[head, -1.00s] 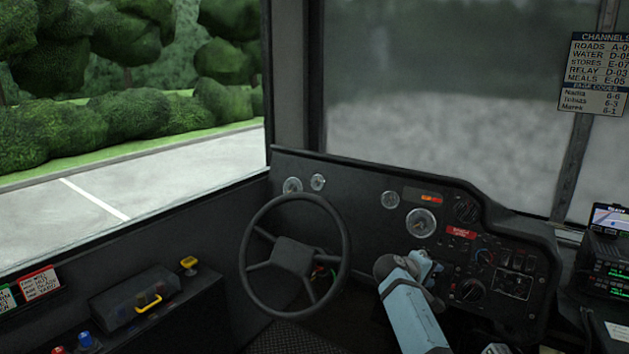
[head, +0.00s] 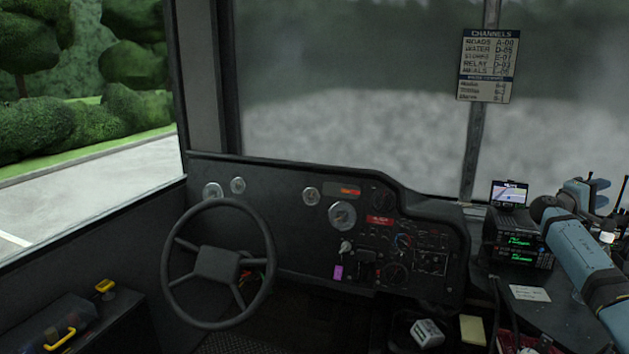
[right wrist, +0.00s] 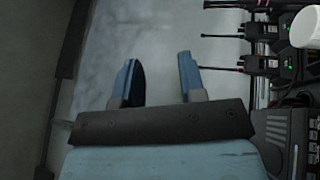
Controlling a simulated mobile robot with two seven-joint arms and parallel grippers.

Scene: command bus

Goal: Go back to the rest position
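My right gripper (head: 588,190) is at the right side in the head view, raised over the side counter beside the radio stack. In the right wrist view its two blue fingers (right wrist: 160,80) stand apart with nothing between them. My left gripper is not in view. The dashboard (head: 330,230) with the steering wheel (head: 218,262) lies to the left. A key with a purple tag (head: 338,271) hangs at the dashboard, clear of my gripper.
A radio stack (head: 518,245) with a small screen (head: 510,193) stands on the counter near my right arm. Handheld radios (right wrist: 262,65) stand close to the right gripper, beside a white cup (right wrist: 306,28). A channel sign (head: 487,66) hangs on the window post.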

